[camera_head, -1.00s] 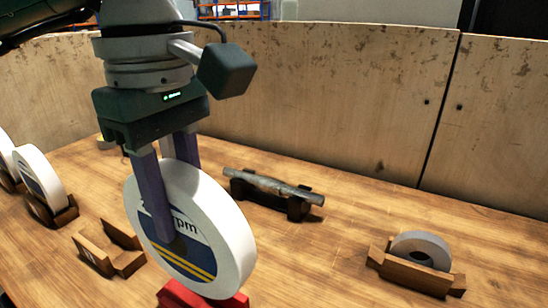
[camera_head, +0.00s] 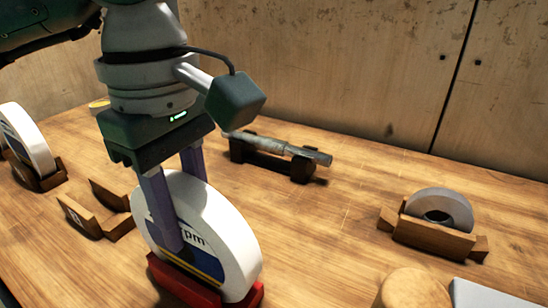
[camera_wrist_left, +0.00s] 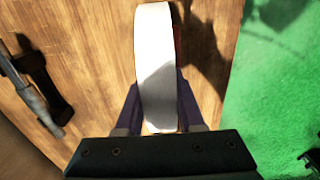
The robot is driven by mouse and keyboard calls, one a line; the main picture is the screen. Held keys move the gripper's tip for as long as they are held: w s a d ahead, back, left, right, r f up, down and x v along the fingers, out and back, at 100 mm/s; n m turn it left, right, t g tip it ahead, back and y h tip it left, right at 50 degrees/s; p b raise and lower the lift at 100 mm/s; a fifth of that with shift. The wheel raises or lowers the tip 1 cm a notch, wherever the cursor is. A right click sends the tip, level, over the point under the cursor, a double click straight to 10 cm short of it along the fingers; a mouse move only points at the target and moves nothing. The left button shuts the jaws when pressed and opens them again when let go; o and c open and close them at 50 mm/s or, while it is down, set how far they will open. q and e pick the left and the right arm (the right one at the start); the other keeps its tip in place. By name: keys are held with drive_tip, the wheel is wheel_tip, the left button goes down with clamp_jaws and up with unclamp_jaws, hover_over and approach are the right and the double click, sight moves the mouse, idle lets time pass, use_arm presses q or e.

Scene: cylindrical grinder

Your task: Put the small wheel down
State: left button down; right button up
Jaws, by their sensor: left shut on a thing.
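The small wheel (camera_head: 217,235) is white with a blue and yellow label and stands upright. My left gripper (camera_head: 186,222) is shut on it, with one finger across the labelled face and the other behind the wheel. The wheel's lower edge is behind the front wall of a red cradle (camera_head: 178,281); whether it rests on the cradle's bottom is hidden. In the left wrist view the white rim of the wheel (camera_wrist_left: 155,60) stands edge-on between the two fingers. My right gripper is not in view.
An empty wooden cradle (camera_head: 82,217) stands left of the red one. Another labelled wheel (camera_head: 27,140) stands at far left. A metal shaft (camera_head: 285,147) lies on a dark stand behind. A grey wheel (camera_head: 440,204) sits in a wooden cradle (camera_head: 430,237) at right. The table between is clear.

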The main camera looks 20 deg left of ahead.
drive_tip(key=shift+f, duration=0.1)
use_arm(q)
drive_tip(key=c, duration=0.5)
unclamp_jaws()
drive_tip(key=shift+f, duration=0.1)
drive_tip(key=shift+r, duration=0.3)
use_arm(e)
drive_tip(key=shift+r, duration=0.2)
use_arm(q)
wheel_tip(320, 180, up, 12)
drive_tip(key=shift+f+p, duration=0.15)
drive_tip(key=shift+p, duration=0.25)
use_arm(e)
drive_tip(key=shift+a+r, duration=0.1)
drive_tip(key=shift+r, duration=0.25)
